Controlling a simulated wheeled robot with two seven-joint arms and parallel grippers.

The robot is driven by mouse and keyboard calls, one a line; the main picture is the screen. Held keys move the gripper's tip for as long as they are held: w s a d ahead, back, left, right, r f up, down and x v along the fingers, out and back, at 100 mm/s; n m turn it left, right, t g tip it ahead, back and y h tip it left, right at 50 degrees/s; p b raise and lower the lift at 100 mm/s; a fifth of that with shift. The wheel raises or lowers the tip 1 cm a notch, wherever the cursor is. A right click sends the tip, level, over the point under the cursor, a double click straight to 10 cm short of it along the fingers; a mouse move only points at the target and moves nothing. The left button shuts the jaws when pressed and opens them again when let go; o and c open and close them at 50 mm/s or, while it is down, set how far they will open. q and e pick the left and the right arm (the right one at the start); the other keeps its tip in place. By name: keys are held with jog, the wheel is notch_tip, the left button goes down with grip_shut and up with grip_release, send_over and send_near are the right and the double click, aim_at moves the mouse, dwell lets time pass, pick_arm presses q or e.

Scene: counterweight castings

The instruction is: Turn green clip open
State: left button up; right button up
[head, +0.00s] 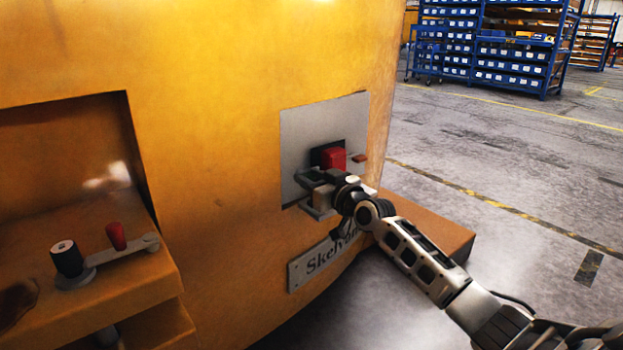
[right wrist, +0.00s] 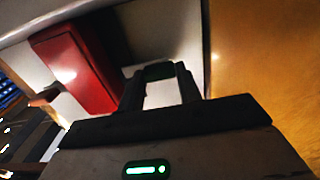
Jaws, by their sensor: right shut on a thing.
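My right gripper (head: 312,182) is at the grey metal panel (head: 300,130) on the yellow casting. In the right wrist view its two dark fingers (right wrist: 160,88) are closed on a small dark green piece, the green clip (right wrist: 159,71). The clip lies against the light panel surface. In the head view the gripper hides the clip. How far the clip is turned cannot be told. My left gripper is not in view.
A small red-brown tab (head: 360,158) sticks out right of the red block. A nameplate (head: 325,260) is below the panel. At left, a ledge carries a crank arm with a red knob (head: 116,236) and a black roller (head: 66,258). Open floor and blue shelving (head: 490,45) lie beyond at right.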

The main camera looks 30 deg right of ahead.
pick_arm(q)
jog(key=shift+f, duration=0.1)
pick_arm(e)
jog(key=shift+m, duration=0.3)
jog(key=m, duration=0.3)
jog(key=shift+p, duration=0.4)
jog(key=m, duration=0.6)
jog(key=shift+d+f+p, duration=0.15)
jog(key=shift+p, duration=0.25)
jog(key=m, duration=0.3)
jog(key=m+p, duration=0.1)
jog(key=m, duration=0.1)
jog(key=shift+m, duration=0.3)
jog(key=shift+f+m+p, duration=0.1)
jog(key=shift+m+p, duration=0.2)
jog(key=shift+m, duration=0.6)
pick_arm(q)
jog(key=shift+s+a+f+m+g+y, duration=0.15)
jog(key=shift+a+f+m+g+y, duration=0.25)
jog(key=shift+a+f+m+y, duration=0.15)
pick_arm(e)
jog(key=shift+m, duration=0.3)
jog(key=shift+f+m, duration=0.1)
jog(key=shift+m, duration=0.2)
